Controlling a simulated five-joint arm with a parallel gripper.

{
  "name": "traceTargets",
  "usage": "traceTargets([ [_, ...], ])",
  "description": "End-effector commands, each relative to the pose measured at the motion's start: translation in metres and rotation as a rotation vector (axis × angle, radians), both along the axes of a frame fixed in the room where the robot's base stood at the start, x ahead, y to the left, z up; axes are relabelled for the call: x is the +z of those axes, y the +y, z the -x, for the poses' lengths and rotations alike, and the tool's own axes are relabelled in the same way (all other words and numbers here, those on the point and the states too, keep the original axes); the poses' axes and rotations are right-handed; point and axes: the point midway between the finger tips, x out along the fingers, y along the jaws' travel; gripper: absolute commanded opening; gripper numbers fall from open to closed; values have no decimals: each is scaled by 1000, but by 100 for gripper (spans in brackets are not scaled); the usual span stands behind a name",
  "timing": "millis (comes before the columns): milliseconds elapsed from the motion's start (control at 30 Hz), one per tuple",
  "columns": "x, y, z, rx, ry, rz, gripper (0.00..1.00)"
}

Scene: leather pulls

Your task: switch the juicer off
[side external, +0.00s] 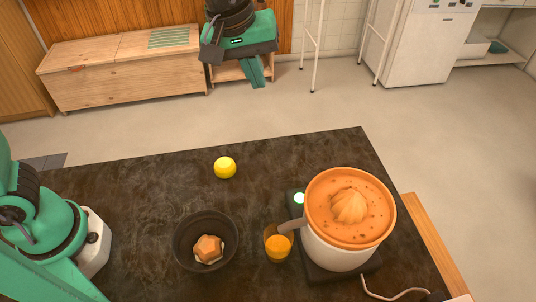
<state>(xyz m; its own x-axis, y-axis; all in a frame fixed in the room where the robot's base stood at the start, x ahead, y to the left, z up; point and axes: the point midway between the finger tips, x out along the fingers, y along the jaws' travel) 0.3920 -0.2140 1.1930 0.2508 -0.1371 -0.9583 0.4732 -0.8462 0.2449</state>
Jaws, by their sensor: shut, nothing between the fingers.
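The juicer (340,244) stands at the right of the dark table, with a white body on a flat black base. Its orange bowl on top holds juice with bits in it and a ribbed cone (349,207) in the middle. A round button or light (299,198) glows pale greenish-white at the base's back left corner. A spout points left over a glass of orange juice (278,248). Whether the cone is turning cannot be told from one frame. My gripper is not in view; only teal and black parts of my arm show at the left edge.
A dark bowl (181,246) with an orange piece inside stands left of the glass. A yellow fruit or ball (225,167) lies behind it. A pale cord (395,294) runs along the front right. The table's (150,190) back left is clear.

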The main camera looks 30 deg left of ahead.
Motion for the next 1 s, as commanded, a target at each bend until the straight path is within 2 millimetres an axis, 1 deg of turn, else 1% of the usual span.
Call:
traceTargets([
  [33, -5, -13, -3, 12, 13, 3, 0],
  [300, -28, -73, -15, 103, 71, 25, 0],
  [500, -48, -117, -17, 171, 111, 35, 0],
  [600, -58, -134, -16, 199, 126, 37, 0],
  [700, -65, -147, -15, 221, 137, 39, 0],
  [800, -69, -155, -14, 235, 142, 40, 0],
  [1000, -72, -159, -13, 245, 147, 41, 0],
])
